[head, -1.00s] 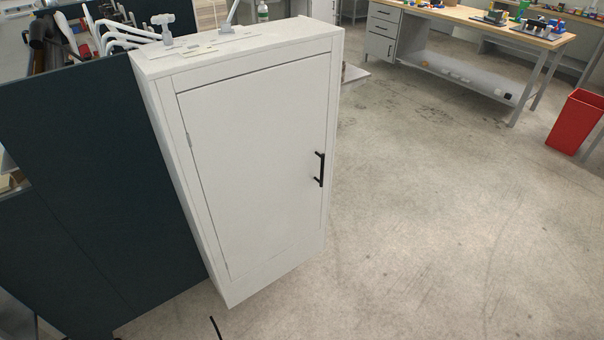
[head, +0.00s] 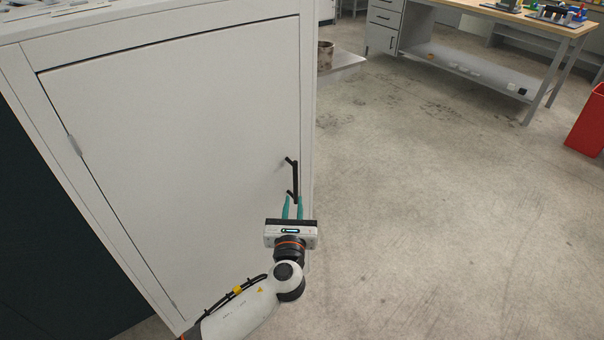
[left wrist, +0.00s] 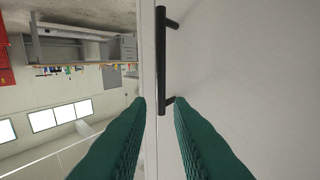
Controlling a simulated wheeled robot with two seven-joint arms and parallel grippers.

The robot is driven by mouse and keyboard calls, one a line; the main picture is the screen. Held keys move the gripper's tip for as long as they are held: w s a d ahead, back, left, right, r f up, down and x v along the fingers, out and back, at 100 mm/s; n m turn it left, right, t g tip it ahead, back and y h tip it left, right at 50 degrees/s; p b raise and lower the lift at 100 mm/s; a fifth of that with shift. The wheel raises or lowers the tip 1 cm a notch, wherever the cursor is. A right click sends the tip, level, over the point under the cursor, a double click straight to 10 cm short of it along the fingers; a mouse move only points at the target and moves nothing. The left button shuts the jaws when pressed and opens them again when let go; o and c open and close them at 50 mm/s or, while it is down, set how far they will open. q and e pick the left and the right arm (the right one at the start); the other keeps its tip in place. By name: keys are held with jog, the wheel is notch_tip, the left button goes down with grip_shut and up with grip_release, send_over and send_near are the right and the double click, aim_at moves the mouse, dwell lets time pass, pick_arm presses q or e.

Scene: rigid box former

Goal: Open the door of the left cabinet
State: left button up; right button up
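The white cabinet (head: 180,110) stands at the left of the head view, its single door (head: 190,150) shut. Hinges show on the door's left side. A black bar handle (head: 295,180) sits near the door's right edge. My left gripper (head: 293,203) is at the lower end of the handle, its green fingers pointing at it. In the left wrist view the handle (left wrist: 162,60) lies ahead of the two parted fingertips (left wrist: 160,102), its near end in line with the gap. The fingers are open, with nothing clasped between them. My right gripper is not in view.
A dark panel (head: 50,230) stands along the cabinet's left side. Open concrete floor (head: 430,220) lies to the right. A workbench (head: 460,60) and a red bin (head: 588,120) stand farther back on the right.

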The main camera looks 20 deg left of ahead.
aim_at(295, 177)
pick_arm(q)
jog(key=b+x, duration=0.1)
jog(key=x, duration=1)
jog(key=shift+a, duration=0.15)
grip_shut()
